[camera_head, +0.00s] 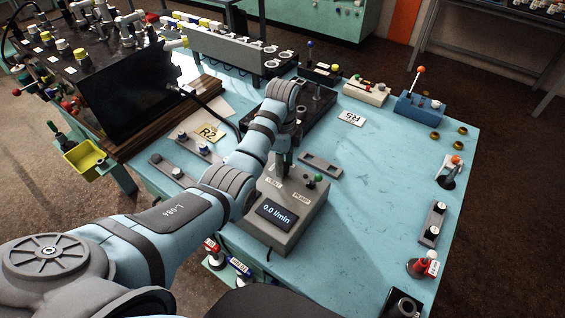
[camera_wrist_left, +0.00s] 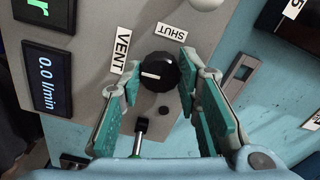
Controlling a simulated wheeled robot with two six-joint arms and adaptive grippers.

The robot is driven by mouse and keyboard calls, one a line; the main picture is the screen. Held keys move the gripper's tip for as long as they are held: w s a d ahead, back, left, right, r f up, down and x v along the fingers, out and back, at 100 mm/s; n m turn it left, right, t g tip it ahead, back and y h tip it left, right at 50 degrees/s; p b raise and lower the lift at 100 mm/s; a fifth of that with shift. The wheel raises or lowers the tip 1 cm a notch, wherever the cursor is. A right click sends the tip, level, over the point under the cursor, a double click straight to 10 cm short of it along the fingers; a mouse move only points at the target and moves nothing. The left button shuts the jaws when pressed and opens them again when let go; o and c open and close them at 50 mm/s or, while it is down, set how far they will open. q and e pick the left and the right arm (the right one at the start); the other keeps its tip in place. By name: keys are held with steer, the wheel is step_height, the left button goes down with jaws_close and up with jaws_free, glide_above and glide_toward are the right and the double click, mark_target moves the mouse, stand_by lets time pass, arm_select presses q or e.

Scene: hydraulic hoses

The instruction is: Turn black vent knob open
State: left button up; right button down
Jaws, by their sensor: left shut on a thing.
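The black vent knob (camera_wrist_left: 158,73) sits on a grey control box, between the fingers of my left gripper (camera_wrist_left: 158,85) in the wrist view. Its white pointer line lies toward the left, on the side of the VENT label (camera_wrist_left: 122,52). The SHUT label (camera_wrist_left: 172,31) is above the knob. My left gripper (camera_head: 281,172) is shut on the knob, with its green pads on either side. In the head view the gripper is over the grey control box (camera_head: 296,217) and hides the knob. My right gripper is not in view.
The box display (camera_head: 275,215) reads 0.0 l/min. A green-tipped lever (camera_head: 317,179) stands close to the gripper. A dark tray (camera_head: 318,108) lies behind. The blue table (camera_head: 385,180) is mostly clear to the right, with small fittings along its right edge.

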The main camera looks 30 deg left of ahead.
arm_select(q)
steer(key=shift+w+m, duration=0.1)
steer(key=shift+m, duration=0.4)
steer(key=o, duration=1.1)
steer(key=shift+o, duration=0.2)
